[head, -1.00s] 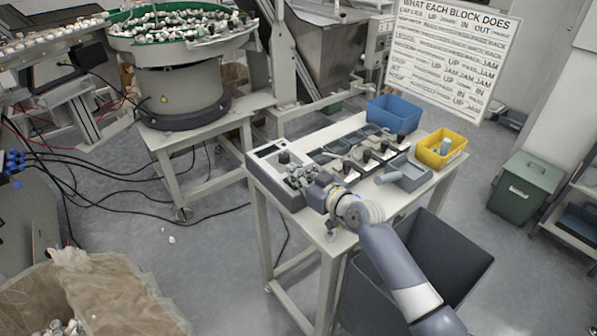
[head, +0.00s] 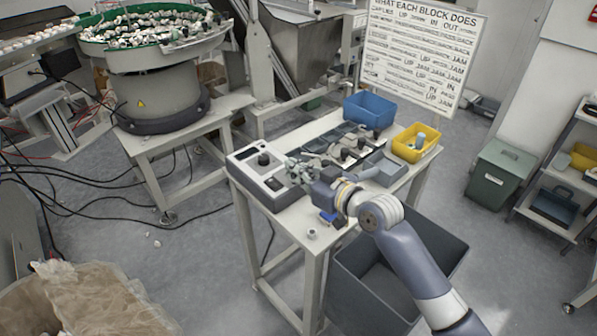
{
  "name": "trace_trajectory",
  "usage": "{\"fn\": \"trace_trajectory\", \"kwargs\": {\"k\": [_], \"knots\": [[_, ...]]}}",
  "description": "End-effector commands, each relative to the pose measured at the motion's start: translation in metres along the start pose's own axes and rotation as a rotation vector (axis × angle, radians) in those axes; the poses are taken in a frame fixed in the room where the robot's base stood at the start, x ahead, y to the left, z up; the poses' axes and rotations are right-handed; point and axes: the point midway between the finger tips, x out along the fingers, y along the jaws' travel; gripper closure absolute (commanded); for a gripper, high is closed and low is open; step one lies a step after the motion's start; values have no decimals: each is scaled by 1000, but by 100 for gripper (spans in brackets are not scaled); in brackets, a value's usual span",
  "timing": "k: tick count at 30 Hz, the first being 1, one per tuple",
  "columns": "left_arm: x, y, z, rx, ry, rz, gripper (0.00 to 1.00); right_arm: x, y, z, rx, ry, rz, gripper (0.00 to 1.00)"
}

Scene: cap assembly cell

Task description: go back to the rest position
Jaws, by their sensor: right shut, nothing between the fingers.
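My right arm comes in from the lower right in the head view. Its gripper (head: 301,172) is shut and empty, above the small white work table (head: 290,222), close to the right side of a grey box with a black knob (head: 263,178). I cannot tell whether the fingers touch anything on the table. My left gripper is not in view.
A blue bin (head: 369,110) and a yellow bin (head: 416,143) stand at the table's back and right. A large dark bin (head: 440,243) is on the floor under my arm. A bowl feeder (head: 160,90) stands at the left. A green bin (head: 499,170) and shelves are at right.

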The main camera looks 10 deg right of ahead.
Motion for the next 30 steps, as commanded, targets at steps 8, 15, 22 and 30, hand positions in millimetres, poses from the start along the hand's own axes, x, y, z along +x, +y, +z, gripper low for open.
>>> {"fn": "trace_trajectory", "kwargs": {"k": [8, 15, 22, 30], "knots": [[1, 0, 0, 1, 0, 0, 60, -10, 0, -2, 0, 0, 0, 100], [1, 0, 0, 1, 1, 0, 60, -10, 0, -2, 0, 0, 0, 100], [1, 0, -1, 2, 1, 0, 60, -12, -4, 7, 4, -20, -2, 100], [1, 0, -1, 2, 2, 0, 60, -75, -49, 112, 63, -306, 30, 100]]}}
